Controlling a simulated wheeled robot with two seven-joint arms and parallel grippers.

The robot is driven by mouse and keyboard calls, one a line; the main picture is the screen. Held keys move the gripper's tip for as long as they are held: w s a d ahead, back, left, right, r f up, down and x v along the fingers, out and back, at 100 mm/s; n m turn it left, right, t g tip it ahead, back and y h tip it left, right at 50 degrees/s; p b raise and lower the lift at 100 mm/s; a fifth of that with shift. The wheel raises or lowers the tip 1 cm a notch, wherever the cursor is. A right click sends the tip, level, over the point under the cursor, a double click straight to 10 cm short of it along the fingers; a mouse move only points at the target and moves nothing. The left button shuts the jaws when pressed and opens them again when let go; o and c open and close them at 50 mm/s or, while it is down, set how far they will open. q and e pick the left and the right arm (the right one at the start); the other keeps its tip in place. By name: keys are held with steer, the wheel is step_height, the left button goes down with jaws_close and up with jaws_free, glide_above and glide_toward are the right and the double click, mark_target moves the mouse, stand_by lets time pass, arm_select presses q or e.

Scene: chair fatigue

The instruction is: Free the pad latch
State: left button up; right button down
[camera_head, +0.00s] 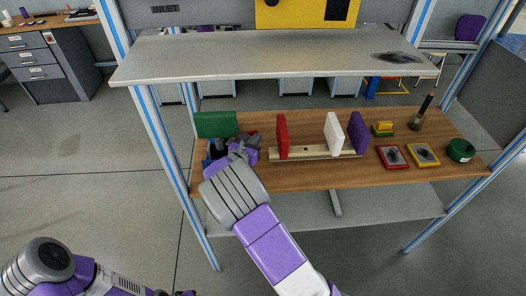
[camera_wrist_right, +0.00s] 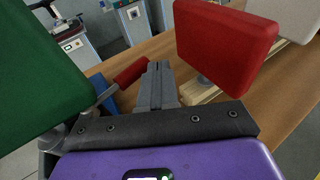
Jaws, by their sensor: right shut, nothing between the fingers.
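A green pad (camera_head: 216,124) stands at the left end of the wooden bench; it fills the left of the right wrist view (camera_wrist_right: 40,65). Next to it is a latch with a red handle (camera_wrist_right: 131,71) and a blue part (camera_wrist_right: 106,105), mostly hidden in the head view by my right gripper (camera_head: 233,146). In the right wrist view my right gripper (camera_wrist_right: 155,72) is shut and empty, its fingertips just right of the red handle. I cannot tell whether they touch. Only dark parts of my left gripper show at the head view's bottom edge; its fingers are hidden.
A red pad (camera_head: 282,136), a white pad (camera_head: 333,133) and a purple pad (camera_head: 358,133) stand along a pale wooden rail (camera_head: 308,153) to the right. Red and yellow trays (camera_head: 423,155) and a green roll (camera_head: 461,150) lie further right. A grey shelf (camera_head: 260,55) overhangs the bench.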

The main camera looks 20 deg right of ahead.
steer(key=s+a+r, duration=0.1)
steer(key=s+r, duration=0.1)
steer(key=s, duration=1)
steer(key=shift+s+r, duration=0.25)
steer(key=shift+r, duration=0.05)
steer(key=shift+a, duration=0.1)
steer(key=s+a+f+m+g+y, duration=0.1)
steer(key=s+f+m+g+y, duration=0.4)
steer(key=s+f, duration=0.6)
steer(key=s+a+f+m+g+y, duration=0.2)
steer(key=s+f+m+g, duration=0.45)
steer(key=f, duration=0.65)
steer(key=s+a+f+m+t+y, duration=0.1)
steer(key=s+a+f+m+y, duration=0.1)
steer(key=a+m, duration=0.4)
steer(key=s+a+f+m+t+y, duration=0.1)
steer(key=s+a+f+m+y, duration=0.2)
steer(key=a+m+y, duration=0.3)
steer(key=f+m+y, duration=0.1)
steer(key=m, duration=0.4)
steer(key=shift+s+a+f, duration=0.15)
steer(key=shift+s+a, duration=0.1)
steer(key=shift+a, duration=0.05)
steer(key=shift+d, duration=0.1)
